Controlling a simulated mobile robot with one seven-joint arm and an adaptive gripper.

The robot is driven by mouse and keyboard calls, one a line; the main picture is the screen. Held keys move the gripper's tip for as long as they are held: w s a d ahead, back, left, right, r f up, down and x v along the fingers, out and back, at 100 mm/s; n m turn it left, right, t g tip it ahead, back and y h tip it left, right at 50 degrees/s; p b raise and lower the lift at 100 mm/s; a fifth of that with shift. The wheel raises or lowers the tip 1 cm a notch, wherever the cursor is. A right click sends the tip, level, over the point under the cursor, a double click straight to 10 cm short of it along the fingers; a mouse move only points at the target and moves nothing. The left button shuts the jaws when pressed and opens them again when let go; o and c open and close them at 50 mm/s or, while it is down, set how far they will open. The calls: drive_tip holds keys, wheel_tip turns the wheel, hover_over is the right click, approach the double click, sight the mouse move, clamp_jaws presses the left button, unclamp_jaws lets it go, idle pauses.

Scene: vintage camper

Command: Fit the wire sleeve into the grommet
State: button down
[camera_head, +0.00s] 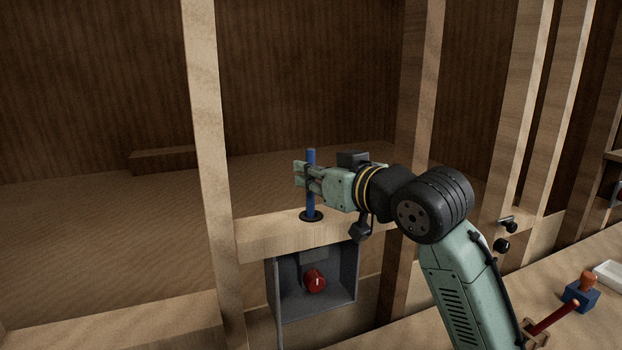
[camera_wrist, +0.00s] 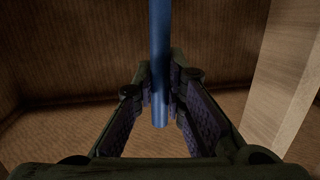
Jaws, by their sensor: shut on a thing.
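The wire sleeve (camera_head: 310,199) is a thin blue rod. It stands about upright at the dark round grommet (camera_head: 312,216) on the wooden crossbar. Its lower end meets the grommet in the head view; how deep it sits I cannot tell. My gripper (camera_head: 304,173) reaches in from the right, level, and is shut on the sleeve's upper part, with a short piece showing above the fingers. In the wrist view the sleeve (camera_wrist: 160,60) runs between the two fingertips (camera_wrist: 160,88). The grommet is not visible in the wrist view.
The crossbar (camera_head: 270,236) runs between two wooden posts (camera_head: 207,150), (camera_head: 412,130). Below it is an open grey box (camera_head: 343,290) with a red knob (camera_head: 314,281). At right, a blue block with an orange knob (camera_head: 580,292) and a white tray (camera_head: 609,273) sit on the wooden surface.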

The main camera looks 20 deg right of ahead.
drive_tip(key=shift+f, duration=0.6)
drive_tip(key=c, duration=1.7)
unclamp_jaws()
drive_tip(key=shift+o, duration=0.2)
drive_tip(key=b+v, duration=0.3)
drive_tip(key=v, duration=0.9)
